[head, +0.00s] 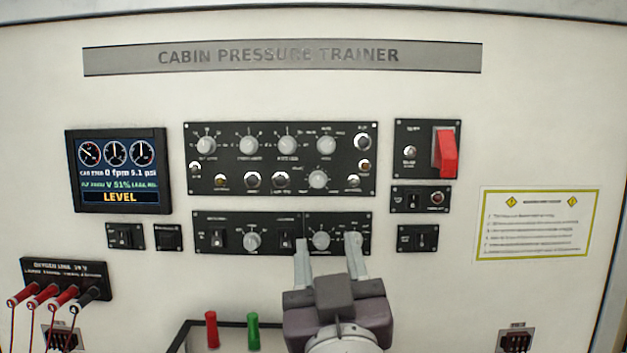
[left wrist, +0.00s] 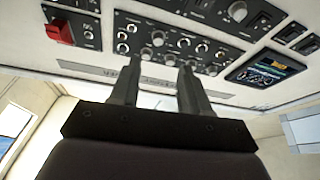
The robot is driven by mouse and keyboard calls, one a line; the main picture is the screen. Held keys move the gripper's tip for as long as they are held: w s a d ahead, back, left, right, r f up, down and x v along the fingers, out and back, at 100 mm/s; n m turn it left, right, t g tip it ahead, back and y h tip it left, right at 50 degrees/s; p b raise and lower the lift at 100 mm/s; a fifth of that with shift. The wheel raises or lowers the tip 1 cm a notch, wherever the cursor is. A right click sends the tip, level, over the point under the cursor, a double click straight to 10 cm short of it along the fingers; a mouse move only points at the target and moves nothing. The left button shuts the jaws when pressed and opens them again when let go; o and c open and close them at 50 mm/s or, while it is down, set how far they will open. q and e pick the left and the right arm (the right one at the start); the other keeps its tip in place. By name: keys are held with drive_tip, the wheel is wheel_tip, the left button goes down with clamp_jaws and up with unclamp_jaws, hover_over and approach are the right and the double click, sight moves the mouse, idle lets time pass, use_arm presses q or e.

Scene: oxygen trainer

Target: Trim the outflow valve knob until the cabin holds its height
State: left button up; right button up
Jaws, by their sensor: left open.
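My left gripper (head: 329,247) is open at the lower black panel (head: 375,217). Its two fingers stand on either side of a grey round knob (head: 321,240), apart from it as far as I can see. The panel lettering is too small to confirm that this is the outflow valve knob. The display (head: 121,197) at left reads LEVEL in yellow, with 0 fpm, 5.1 psi and 51% above. In the left wrist view the fingers (left wrist: 160,75) show spread, with nothing between them. My right gripper is in neither view.
A second knob (head: 253,241) sits left on the same panel. The upper panel (head: 280,187) carries several knobs and switches. A red guarded switch (head: 446,152) is at upper right. A red handle (head: 212,330) and a green one (head: 253,332) stand below, left of the gripper.

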sight(318, 183)
use_arm(q)
drive_tip(key=p+x, duration=0.3)
drive_tip(key=x, duration=0.3)
drive_tip(key=p+x, duration=0.2)
drive_tip(key=x, duration=0.4)
drive_tip(key=shift+s+r+p, duration=0.1)
drive_tip(key=shift+r+p, duration=0.1)
drive_tip(key=shift+p, duration=0.2)
drive_tip(key=shift+r, duration=0.1)
drive_tip(key=shift+s+r, duration=0.1)
drive_tip(key=shift+s, duration=0.15)
drive_tip(key=shift+w, duration=0.15)
drive_tip(key=c, duration=0.3)
clamp_jaws()
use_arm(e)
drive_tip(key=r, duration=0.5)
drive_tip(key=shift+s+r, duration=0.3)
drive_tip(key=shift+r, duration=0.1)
